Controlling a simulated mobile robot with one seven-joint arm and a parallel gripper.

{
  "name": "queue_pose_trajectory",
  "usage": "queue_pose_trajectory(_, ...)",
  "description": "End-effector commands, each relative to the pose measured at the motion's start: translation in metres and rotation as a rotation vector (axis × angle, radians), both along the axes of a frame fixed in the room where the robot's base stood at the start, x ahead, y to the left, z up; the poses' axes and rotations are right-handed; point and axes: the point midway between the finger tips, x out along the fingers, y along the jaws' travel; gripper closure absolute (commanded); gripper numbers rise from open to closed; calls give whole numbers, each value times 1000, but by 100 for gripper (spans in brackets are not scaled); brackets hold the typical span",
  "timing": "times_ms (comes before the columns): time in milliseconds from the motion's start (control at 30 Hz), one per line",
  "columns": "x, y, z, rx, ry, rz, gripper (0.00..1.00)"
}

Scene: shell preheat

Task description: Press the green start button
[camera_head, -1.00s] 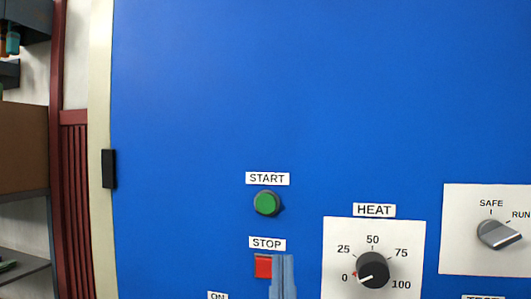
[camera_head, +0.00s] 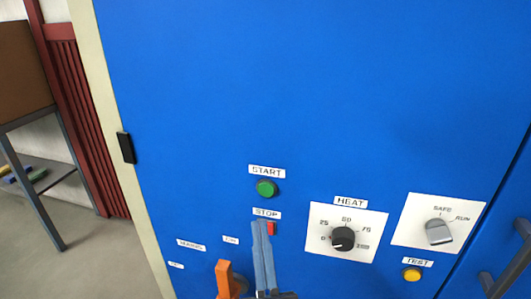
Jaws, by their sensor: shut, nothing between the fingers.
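The round green start button (camera_head: 266,188) is on the blue panel, under the START label (camera_head: 267,171). My gripper (camera_head: 261,228) is shut and empty, seen from behind as narrow grey-blue fingers pointing up the picture. Its tips are below the green button in the picture and overlap the red stop button (camera_head: 271,229), which is partly hidden. I cannot tell how far the tips are from the panel.
To the right are the black HEAT knob (camera_head: 343,238), the SAFE/RUN switch (camera_head: 439,232) and a yellow TEST button (camera_head: 412,274). An orange handle (camera_head: 226,280) is just left of my gripper. Dark handles (camera_head: 523,245) are at the right edge.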

Motion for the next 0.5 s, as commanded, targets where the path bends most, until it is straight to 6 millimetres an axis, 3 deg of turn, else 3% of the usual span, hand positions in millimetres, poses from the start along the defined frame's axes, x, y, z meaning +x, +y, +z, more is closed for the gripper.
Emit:
queue_pose_trajectory(33, -4, 2, 13, -1, 11, 13, 100)
queue_pose_trajectory(500, -37, 21, 18, 0, 55, 119, 100)
